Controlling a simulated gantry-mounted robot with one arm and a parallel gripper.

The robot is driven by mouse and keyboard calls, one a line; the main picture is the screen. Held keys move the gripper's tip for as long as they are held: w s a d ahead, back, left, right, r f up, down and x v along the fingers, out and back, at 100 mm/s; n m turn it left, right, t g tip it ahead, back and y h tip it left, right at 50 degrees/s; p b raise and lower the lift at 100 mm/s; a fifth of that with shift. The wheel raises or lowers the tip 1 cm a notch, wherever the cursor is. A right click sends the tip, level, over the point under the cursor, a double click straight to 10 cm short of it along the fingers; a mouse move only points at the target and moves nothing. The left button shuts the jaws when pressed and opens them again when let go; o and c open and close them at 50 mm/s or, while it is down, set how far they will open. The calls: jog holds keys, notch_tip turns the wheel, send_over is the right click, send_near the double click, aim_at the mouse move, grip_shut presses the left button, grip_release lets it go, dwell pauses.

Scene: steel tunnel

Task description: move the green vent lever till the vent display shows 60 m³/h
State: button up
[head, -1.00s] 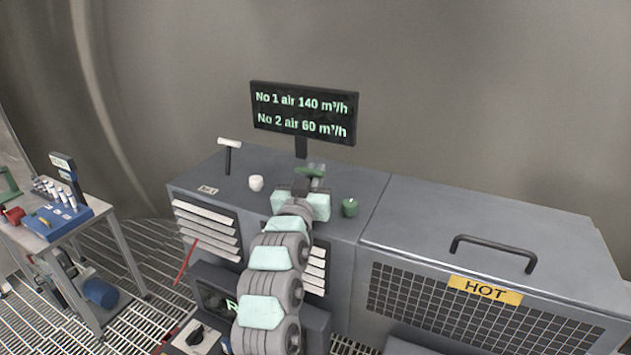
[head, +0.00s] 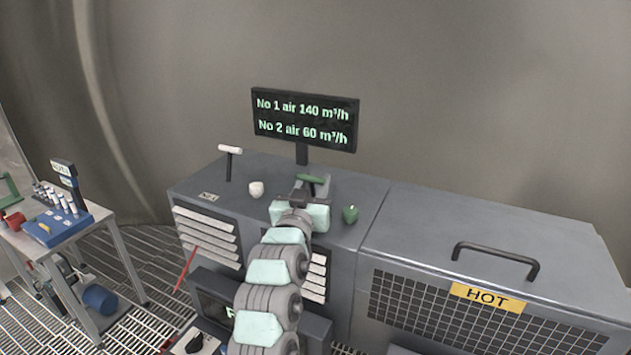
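The vent display (head: 304,120) stands upright at the back of a grey cabinet. It reads "No 1 air 140 m³/h" and "No 2 air 60 m³/h". The green vent lever (head: 311,178) has a green crossbar handle and stands below the display, at the end of my arm. My gripper (head: 311,188) is right at the lever, just under or around its handle. My arm hides the lever's lower part, and I cannot tell whether the fingers touch it or are closed.
A white-handled lever (head: 230,150) stands on the cabinet's left, with a white knob (head: 256,188) beside it. A lower box marked HOT (head: 487,296) with a handle stands at right. A bench (head: 75,230) is at far left.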

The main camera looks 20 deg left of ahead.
jog(key=s, duration=0.3)
jog(key=s+b, duration=0.1)
jog(key=s, duration=0.2)
jog(key=s+d+f, duration=0.1)
jog(key=s, duration=0.2)
jog(key=shift+s+b, duration=0.3)
jog(key=shift+b, duration=0.05)
